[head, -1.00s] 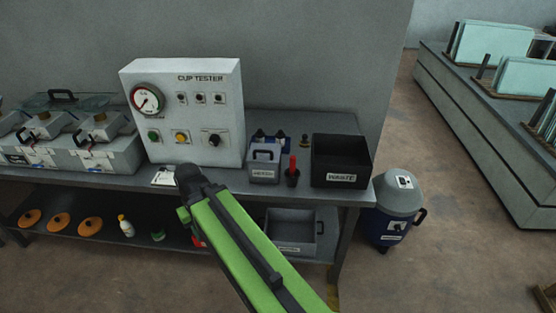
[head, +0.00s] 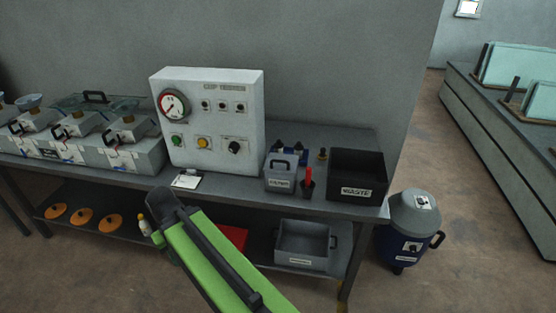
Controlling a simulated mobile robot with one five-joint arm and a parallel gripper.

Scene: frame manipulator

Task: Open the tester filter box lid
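A small grey box (head: 280,180) with a dark handle on top and a white label stands on the bench, right of the white cup tester panel (head: 208,120). The label seems to read "FILTER". Its lid looks closed. My green arm reaches up from the bottom of the head view to a dark joint, left of and lower than the box in the picture. My gripper does not show, and nothing of mine touches the box.
A black waste bin (head: 357,176), a dark cup with a red item (head: 307,186) and blue-and-black items (head: 290,155) stand close to the box. A white card (head: 187,180) lies left of it. A grey tray (head: 302,246) sits on the lower shelf.

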